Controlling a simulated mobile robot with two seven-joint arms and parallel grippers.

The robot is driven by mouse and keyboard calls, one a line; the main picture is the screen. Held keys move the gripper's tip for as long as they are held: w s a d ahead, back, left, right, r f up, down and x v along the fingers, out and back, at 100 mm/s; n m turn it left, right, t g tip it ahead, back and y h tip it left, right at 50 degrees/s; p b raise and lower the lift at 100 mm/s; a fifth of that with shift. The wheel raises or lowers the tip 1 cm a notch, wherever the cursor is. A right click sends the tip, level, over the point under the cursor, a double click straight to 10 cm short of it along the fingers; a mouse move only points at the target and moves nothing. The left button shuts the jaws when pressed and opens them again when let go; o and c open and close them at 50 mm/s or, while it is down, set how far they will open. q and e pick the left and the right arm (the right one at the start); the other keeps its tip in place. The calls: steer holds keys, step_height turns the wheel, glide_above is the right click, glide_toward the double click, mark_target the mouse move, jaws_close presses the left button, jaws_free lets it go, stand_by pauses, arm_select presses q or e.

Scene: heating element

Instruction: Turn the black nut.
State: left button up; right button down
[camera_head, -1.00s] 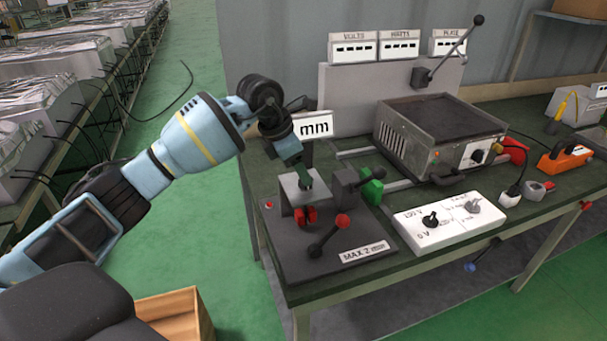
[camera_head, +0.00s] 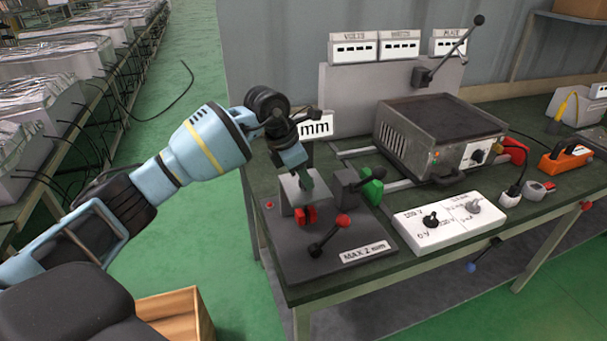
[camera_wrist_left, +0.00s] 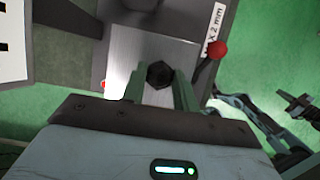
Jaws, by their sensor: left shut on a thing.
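The black nut (camera_wrist_left: 160,74) is a dark hex head on the bright metal block of the test fixture, seen in the left wrist view. In the head view it is hidden by the fingers on top of the fixture's block (camera_head: 289,192). My left gripper (camera_wrist_left: 162,88) is shut on the nut, with one green finger on each side of it. In the head view the left gripper (camera_head: 306,181) reaches down to the block from above and behind.
The fixture's dark base (camera_head: 310,262) carries a red-knobbed lever (camera_head: 342,221) and red pieces (camera_head: 306,215) in front of the block. A green part (camera_head: 373,186) is close on the right. A white switch box (camera_head: 450,220) and a hotplate (camera_head: 437,125) are farther right.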

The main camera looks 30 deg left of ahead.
arm_select(q)
steer(key=shift+m, duration=0.3)
arm_select(e)
steer(key=shift+s+f, duration=0.1)
steer(key=shift+f, duration=0.05)
